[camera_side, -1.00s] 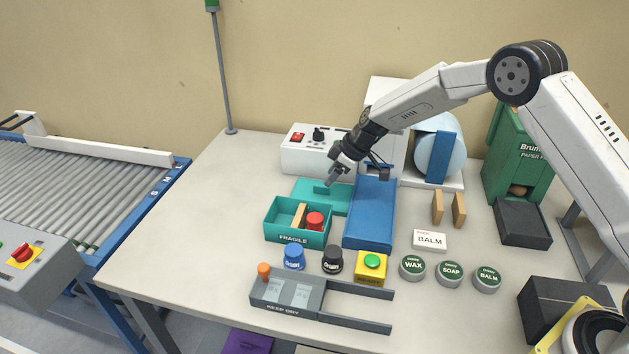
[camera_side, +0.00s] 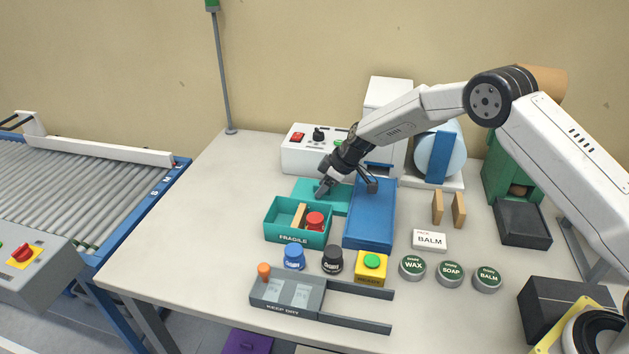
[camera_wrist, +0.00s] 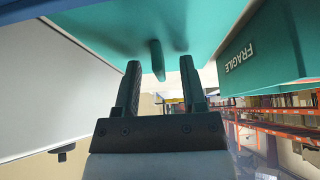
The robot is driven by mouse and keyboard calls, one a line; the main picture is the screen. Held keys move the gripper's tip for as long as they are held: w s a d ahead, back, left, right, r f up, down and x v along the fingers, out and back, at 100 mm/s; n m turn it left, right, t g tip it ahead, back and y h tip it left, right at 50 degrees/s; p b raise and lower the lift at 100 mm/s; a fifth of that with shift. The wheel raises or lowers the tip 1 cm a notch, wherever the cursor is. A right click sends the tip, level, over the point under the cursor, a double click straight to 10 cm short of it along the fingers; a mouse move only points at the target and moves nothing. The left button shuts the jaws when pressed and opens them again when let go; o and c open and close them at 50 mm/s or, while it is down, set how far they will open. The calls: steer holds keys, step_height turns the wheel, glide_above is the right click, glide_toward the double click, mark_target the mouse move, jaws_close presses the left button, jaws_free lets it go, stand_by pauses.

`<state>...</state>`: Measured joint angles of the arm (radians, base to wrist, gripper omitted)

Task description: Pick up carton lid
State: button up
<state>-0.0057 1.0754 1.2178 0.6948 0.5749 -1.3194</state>
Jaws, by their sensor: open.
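The teal carton lid (camera_side: 305,187) lies flat on the table behind the teal carton (camera_side: 297,239) marked FRAGILE. In the wrist view the lid (camera_wrist: 105,28) has a raised tab (camera_wrist: 157,60) on its face. My gripper (camera_side: 346,187) is open and low over the lid, partly hiding it in the side view. In the wrist view my gripper's two fingers (camera_wrist: 160,78) point at the lid, with the tab in line with the gap between them. Nothing is held. I cannot tell whether a finger touches the lid.
A blue slab-like box (camera_side: 369,226) stands close at the lid's right. The carton holds a red-capped jar (camera_side: 314,221) and a tan divider. A white control box (camera_side: 305,158) is behind. Jars and a grey KEEP DRY tray (camera_side: 287,294) are in front. The table's left is clear.

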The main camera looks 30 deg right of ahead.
mark_target(315, 185)
jaws_close()
steer(key=shift+r, duration=0.15)
steer(key=shift+r, duration=1.5)
steer(key=s+d+r, duration=0.1)
steer(key=s+r, duration=0.8)
steer(key=s, duration=0.5)
steer(key=shift+r, duration=0.4)
